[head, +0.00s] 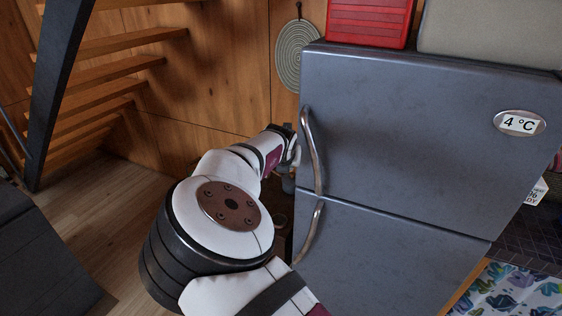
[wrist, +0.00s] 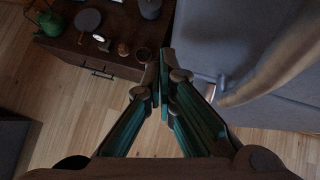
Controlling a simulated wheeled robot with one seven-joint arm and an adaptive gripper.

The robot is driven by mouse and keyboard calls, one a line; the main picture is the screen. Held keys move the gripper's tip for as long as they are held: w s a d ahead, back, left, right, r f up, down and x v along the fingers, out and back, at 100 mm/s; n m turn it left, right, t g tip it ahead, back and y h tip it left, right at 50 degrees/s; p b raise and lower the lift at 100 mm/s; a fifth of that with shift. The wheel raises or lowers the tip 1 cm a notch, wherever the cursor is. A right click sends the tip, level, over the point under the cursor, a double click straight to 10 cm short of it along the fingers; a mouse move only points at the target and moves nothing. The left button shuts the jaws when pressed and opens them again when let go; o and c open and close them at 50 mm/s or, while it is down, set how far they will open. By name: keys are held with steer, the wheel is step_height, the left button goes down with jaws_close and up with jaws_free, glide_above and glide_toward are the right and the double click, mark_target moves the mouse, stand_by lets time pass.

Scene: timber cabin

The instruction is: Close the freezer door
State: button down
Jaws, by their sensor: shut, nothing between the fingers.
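The grey fridge-freezer stands at the right in the head view, with an upper door (head: 400,130) and a lower door (head: 380,255). Both doors look about flush with each other; I cannot tell whether either is slightly ajar. A curved metal upper handle (head: 313,150) and a lower handle (head: 309,232) run along their left edges. My gripper (wrist: 162,75) is shut and empty, left of the grey fridge surface (wrist: 215,35) in the wrist view. In the head view it is beside the upper handle, partly hidden by my arm. A handle (wrist: 275,70) crosses the wrist view's right side.
A dark wooden cabinet (wrist: 75,55) with a green pot (wrist: 48,22), a pan and small cups stands left of the fridge. Wooden stairs (head: 110,75) rise at the left. A red box (head: 368,22) sits on the fridge. Floor (head: 110,215) is clear at left.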

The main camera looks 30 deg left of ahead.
steer(key=s+a+v, duration=0.1)
steer(key=a+v, duration=0.1)
steer(key=v, duration=0.8)
steer(key=w+d+n+g+b, duration=0.1)
steer(key=w+d+n+g, duration=0.3)
steer(key=d, duration=1.3)
steer(key=s+d+r+n+b, duration=0.1)
steer(key=d+r+n, duration=0.15)
steer(key=d, duration=0.35)
steer(key=d+r+n+b, duration=0.1)
steer(key=d+r+n, duration=0.15)
steer(key=d, duration=0.35)
steer(key=s+d+r+n+y+b, duration=0.15)
steer(key=s+d+r+n, duration=0.35)
steer(key=s+d+n, duration=0.8)
steer(key=s+d+f+n+t+h+b, duration=0.1)
steer(key=s+d+n+h, duration=0.3)
steer(key=s+d+n, duration=0.5)
steer(key=shift+s+d+n+b, duration=0.4)
steer(key=shift+s+n+b, duration=0.15)
steer(key=shift+s, duration=0.4)
steer(key=shift+h, duration=0.25)
